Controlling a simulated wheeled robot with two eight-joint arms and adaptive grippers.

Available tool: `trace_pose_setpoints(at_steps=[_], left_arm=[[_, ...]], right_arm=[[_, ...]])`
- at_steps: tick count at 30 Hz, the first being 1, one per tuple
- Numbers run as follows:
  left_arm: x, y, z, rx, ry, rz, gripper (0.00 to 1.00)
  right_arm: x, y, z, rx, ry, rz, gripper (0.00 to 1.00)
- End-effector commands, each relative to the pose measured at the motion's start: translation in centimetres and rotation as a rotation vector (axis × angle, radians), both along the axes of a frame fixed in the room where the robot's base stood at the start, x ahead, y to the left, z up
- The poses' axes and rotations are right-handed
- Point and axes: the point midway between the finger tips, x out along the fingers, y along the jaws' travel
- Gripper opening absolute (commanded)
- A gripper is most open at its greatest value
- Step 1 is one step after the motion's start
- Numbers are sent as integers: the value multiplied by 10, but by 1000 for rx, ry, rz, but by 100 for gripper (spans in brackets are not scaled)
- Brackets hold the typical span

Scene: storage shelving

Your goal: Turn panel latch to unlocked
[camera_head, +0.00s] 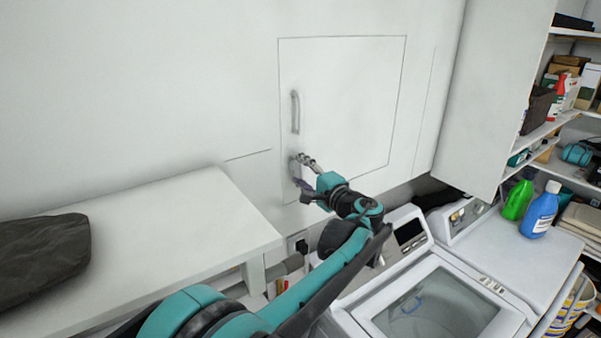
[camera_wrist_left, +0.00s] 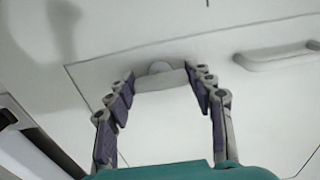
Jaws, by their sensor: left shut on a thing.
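The white wall panel (camera_head: 348,105) is flush with the wall, outlined by a thin seam. The panel latch, a light grey bar with a rounded hub (camera_wrist_left: 160,79), is near the panel's edge in the left wrist view. My left gripper (camera_head: 300,166) is at the panel's lower left corner, below the vertical handle, and hides most of the latch in the head view. In the left wrist view its two purple-padded fingers (camera_wrist_left: 162,86) are spread, with the bar's ends between their tips, shut on the latch. My right gripper is not in view.
A vertical handle (camera_head: 295,112) is on the panel above my gripper. A white counter (camera_head: 190,222) with a dark cloth (camera_head: 40,255) is at left. A washing machine (camera_head: 352,322) stands below right. Shelves, a green bottle (camera_head: 517,198) and a blue bottle (camera_head: 539,212) are further right.

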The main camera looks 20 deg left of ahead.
Motion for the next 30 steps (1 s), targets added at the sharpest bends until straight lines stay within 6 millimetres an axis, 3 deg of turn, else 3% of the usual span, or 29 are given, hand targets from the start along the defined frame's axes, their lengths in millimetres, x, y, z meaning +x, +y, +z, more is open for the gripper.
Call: trace_pose_setpoints(at_steps=[14,15,17,26,30], left_arm=[[0,0,-1,-10,-13,1,24],[0,0,-1,-10,-13,1,58],[0,0,-1,-9,-12,1,74],[0,0,-1,-8,-12,0,74],[-5,-9,0,-8,-12,-2,74]], right_arm=[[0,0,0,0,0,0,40],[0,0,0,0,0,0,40],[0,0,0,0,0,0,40],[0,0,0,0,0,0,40],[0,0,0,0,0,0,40]])
